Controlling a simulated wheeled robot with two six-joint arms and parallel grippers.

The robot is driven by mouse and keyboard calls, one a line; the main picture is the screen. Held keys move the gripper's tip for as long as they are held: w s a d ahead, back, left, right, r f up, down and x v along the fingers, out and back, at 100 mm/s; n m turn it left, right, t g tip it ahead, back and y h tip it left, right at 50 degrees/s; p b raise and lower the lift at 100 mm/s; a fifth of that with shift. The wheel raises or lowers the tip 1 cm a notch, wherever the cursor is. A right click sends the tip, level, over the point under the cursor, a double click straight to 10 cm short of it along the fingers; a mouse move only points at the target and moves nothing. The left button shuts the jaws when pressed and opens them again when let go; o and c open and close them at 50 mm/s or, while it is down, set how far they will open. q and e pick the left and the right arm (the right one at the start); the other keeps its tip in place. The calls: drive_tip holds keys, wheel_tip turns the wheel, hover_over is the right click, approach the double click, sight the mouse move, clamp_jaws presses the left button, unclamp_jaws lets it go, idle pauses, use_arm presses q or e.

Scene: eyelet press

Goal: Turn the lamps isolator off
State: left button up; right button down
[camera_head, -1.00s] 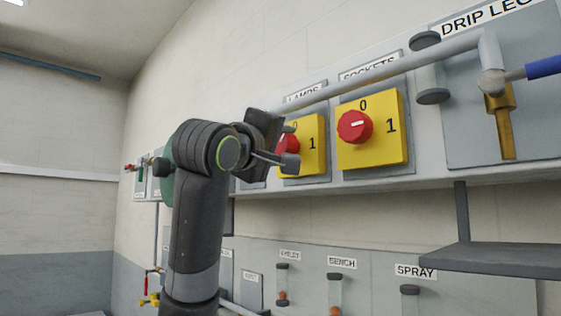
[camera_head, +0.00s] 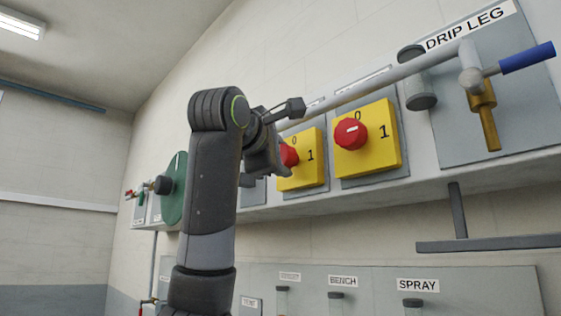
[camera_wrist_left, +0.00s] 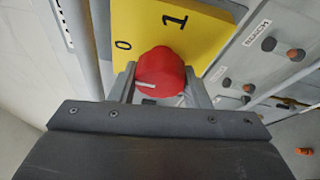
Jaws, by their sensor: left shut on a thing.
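The lamps isolator is a yellow plate (camera_head: 311,165) marked 0 and 1, with a red knob (camera_head: 288,155) partly hidden behind my left gripper (camera_head: 272,146) in the head view. In the left wrist view the knob (camera_wrist_left: 160,72) sits between the two grey fingers of my left gripper (camera_wrist_left: 159,90), which is shut on it. The knob's white mark shows at its left side, nearer the 0 than the 1; its exact alignment is hard to judge. My right gripper is not in view.
The sockets isolator (camera_head: 367,140), a similar yellow plate with red knob, is just right. A grey pipe (camera_head: 400,72) runs above both. A drip leg panel with blue-handled valve (camera_head: 525,58) is further right. A dark shelf (camera_head: 490,243) and labelled panels lie below.

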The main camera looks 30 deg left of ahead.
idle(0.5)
use_arm(q)
drive_tip(key=o, duration=1)
drive_tip(key=shift+c, duration=0.2)
drive_tip(key=shift+s, duration=0.15)
drive_tip(key=s+b, duration=0.9)
drive_tip(key=s, duration=0.8)
drive_tip(key=shift+d+r+b, duration=0.15)
drive_tip(key=shift+d+b, duration=0.25)
drive_tip(key=shift+d, duration=0.05)
